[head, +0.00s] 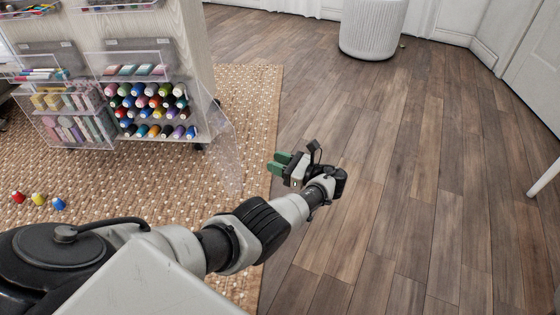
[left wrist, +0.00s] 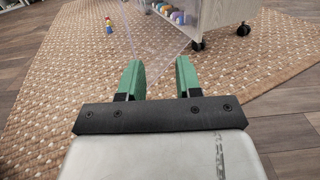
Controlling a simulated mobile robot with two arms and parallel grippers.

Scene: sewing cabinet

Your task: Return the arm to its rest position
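My left arm reaches in from the lower left of the head view. My left gripper (head: 279,163) has green fingers and is over the right edge of the rug, to the right of the sewing cabinet (head: 178,50). In the left wrist view the two green fingers (left wrist: 160,80) stand apart with nothing between them, so the gripper is open and empty. My right gripper does not show in either view.
The cabinet holds rows of thread spools (head: 150,105), and a clear door (head: 222,150) stands open towards my gripper. Three small spools (head: 38,199) are on the woven rug (head: 250,100). A white ribbed stool (head: 372,25) is at the back. The wooden floor (head: 420,150) is clear.

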